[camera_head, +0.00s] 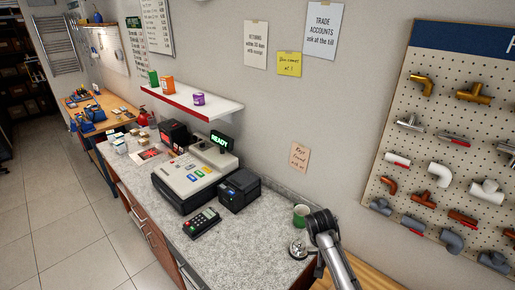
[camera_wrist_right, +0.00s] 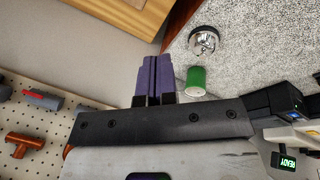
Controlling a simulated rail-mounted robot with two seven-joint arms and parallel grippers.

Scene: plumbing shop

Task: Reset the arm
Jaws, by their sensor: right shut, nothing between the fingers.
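My right gripper (camera_wrist_right: 153,76) shows in the right wrist view with its purple fingers together and nothing between them. In the head view my right arm comes in from the bottom right, ending beside the near end of the grey speckled counter (camera_head: 258,238). Its fingertips cannot be made out there. My left gripper is in neither view.
A cash register (camera_head: 192,178), a small black printer (camera_head: 239,190) and a card terminal (camera_head: 202,223) stand on the counter. A white shelf (camera_head: 190,102) hangs above. A pegboard with pipe fittings (camera_head: 450,150) covers the right wall. The tiled floor (camera_head: 60,220) at left is clear.

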